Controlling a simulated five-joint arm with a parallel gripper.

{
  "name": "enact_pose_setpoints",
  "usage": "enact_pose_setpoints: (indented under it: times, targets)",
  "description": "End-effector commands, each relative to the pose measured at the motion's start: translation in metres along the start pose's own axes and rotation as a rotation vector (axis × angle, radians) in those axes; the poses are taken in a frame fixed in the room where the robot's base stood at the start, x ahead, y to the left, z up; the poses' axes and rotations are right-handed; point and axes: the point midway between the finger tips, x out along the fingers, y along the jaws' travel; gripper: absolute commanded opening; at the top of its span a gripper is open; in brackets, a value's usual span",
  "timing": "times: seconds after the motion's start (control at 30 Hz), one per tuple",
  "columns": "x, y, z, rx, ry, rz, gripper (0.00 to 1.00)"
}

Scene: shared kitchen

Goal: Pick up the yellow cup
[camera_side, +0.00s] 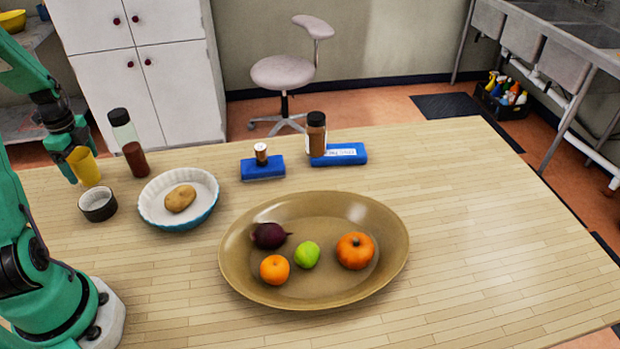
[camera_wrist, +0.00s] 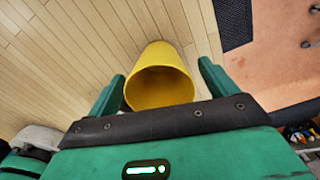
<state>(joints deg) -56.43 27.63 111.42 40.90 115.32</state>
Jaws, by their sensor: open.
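The yellow cup (camera_side: 84,168) stands near the table's left far edge in the side view. In the wrist view the cup (camera_wrist: 160,88) is seen mouth toward the camera, between my two green fingers. My gripper (camera_wrist: 160,72) is open, with one finger on each side of the cup. Gaps show between the cup's wall and the fingers in that view. In the side view my gripper (camera_side: 72,158) reaches down at the cup, and one finger shows left of it. The far finger is hidden there.
A small dark-rimmed bowl (camera_side: 98,206) stands just in front of the cup. A reddish-brown jar (camera_side: 136,160) and a white-and-blue dish (camera_side: 150,211) with a potato (camera_side: 180,198) are to its right. A large brown platter (camera_side: 318,290) holds several fruits and vegetables. The table's right side is clear.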

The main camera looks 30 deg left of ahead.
Motion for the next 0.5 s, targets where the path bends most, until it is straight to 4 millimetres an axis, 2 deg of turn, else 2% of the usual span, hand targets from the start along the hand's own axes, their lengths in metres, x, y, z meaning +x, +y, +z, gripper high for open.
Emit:
enact_pose_setpoints:
  times: [0.43,0.47,0.5]
  targets:
    - [0.0001,0.0001,0.0,0.0,0.0,0.0,0.85]
    - [0.0001,0.0001,0.0,0.0,0.0,0.0,0.83]
    - [0.0001,0.0001,0.0,0.0,0.0,0.0,0.75]
